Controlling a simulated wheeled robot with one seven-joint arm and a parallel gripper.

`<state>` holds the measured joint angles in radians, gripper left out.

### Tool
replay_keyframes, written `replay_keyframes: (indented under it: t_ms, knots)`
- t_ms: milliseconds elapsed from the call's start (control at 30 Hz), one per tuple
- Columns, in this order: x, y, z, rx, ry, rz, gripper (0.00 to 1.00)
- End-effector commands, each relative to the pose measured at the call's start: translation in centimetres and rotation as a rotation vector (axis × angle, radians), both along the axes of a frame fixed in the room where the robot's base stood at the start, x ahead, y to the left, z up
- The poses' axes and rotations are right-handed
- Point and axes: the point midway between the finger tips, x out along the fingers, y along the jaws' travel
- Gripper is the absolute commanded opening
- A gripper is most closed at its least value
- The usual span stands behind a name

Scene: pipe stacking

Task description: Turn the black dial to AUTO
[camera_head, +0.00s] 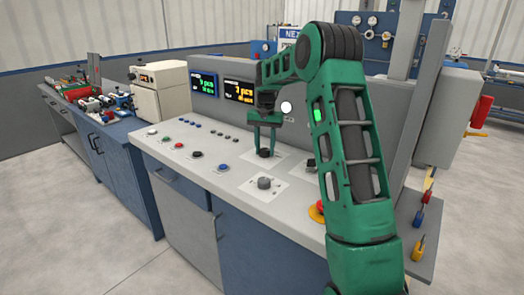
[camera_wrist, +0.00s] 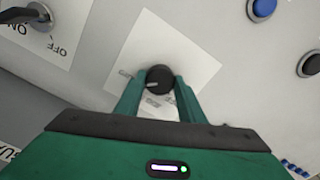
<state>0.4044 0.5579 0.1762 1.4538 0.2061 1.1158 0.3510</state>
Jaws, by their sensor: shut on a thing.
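The black dial (camera_wrist: 159,78) sits on a white label plate (camera_wrist: 180,45) on the console top. In the wrist view my gripper (camera_wrist: 160,85) has its two green fingers on either side of the dial, shut on it. A light pointer mark shows on the dial's face toward the lower left. The printing on the plate is partly hidden by the fingers and too small to read. In the head view my gripper (camera_head: 265,152) reaches straight down onto the black dial (camera_head: 264,153) near the middle of the console.
A grey knob (camera_head: 264,183) on its own plate stands nearer the front; in the wrist view a switch (camera_wrist: 40,14) beside ON and OFF lettering is at upper left. Blue (camera_wrist: 262,8) and black (camera_wrist: 310,64) buttons lie to the right. Two lit displays (camera_head: 240,92) stand behind.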

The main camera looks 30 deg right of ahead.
Motion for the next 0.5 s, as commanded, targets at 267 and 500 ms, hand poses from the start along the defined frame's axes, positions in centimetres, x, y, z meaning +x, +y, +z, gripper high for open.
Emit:
replay_keyframes:
  t_ms: [267,500]
  knots:
    - [-0.36,-0.15,-0.26,0.001,0.011,-0.137,0.13]
    - [-0.35,-0.12,-0.26,0.001,0.011,-0.183,0.13]
